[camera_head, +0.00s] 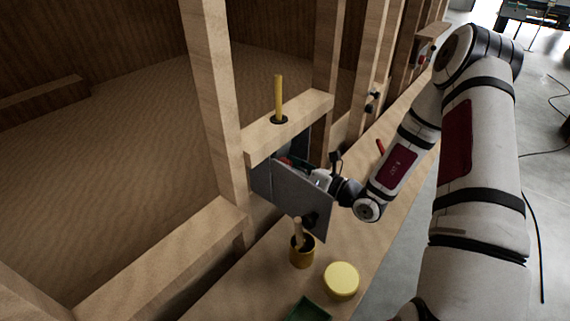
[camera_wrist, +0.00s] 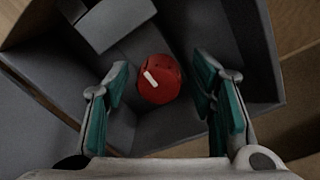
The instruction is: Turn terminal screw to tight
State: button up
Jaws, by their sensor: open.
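The terminal screw appears as a round red knob (camera_wrist: 158,80) with a white pointer mark, inside a grey box (camera_wrist: 240,50), in the wrist view. The mark points to the upper left. My gripper (camera_wrist: 160,100) is open, with its teal-padded fingers on either side of the knob and a visible gap at each side. In the head view my gripper reaches into the grey box (camera_head: 262,183) behind its open door (camera_head: 300,203). Only a bit of red shows there, and the fingertips are mostly hidden.
A yellow rod (camera_head: 278,95) stands up through a wooden shelf (camera_head: 300,118) above the box. A brown cup (camera_head: 301,256) with a wooden handle, a yellow round lid (camera_head: 341,280) and a green item (camera_head: 306,311) sit on the ledge in front. Wooden posts (camera_head: 212,90) stand close by.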

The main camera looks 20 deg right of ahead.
jog(key=shift+w+a, duration=0.25)
jog(key=shift+w, duration=0.05)
jog(key=shift+c, duration=0.2)
jog(key=c, duration=1.1)
jog(key=shift+c, duration=0.2)
